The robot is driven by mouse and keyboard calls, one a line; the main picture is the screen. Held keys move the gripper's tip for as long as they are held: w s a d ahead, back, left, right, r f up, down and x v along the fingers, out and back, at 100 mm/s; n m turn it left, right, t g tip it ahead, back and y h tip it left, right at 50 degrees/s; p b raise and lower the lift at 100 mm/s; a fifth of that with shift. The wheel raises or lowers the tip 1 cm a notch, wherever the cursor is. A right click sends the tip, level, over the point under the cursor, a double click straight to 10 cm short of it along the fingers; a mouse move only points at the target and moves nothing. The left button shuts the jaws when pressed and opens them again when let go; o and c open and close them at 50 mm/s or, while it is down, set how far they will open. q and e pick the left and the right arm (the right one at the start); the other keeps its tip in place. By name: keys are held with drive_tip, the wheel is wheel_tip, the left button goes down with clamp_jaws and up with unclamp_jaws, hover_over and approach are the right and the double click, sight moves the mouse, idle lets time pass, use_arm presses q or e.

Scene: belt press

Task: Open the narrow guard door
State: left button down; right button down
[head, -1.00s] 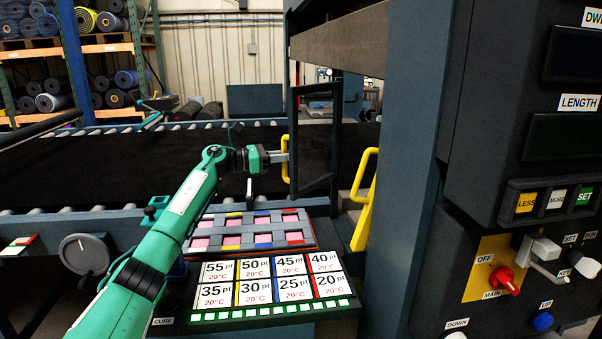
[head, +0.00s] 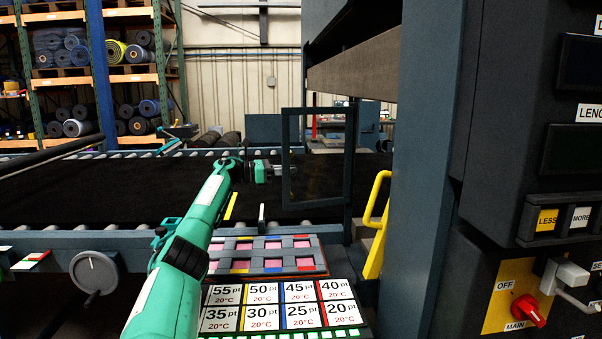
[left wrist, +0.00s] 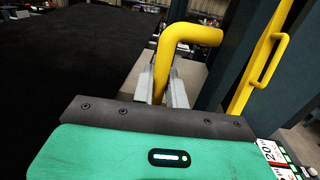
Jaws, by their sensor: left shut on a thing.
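The narrow guard door (head: 319,111), a dark frame around a see-through panel, stands upright at the middle of the head view, beside the press post. My left gripper (head: 277,168) reaches its left edge from the left. In the left wrist view, the jaws (left wrist: 162,90) of my left gripper are shut on the door's yellow handle (left wrist: 190,34), with one finger on each side of its bar. In the head view the gripped handle is not clearly visible. My right gripper is not in view.
A larger yellow handle (head: 374,232) stands right of the door, near the blue-grey post (head: 418,170). The control panel (head: 500,215) fills the right side. The dark belt (head: 90,195) stretches left.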

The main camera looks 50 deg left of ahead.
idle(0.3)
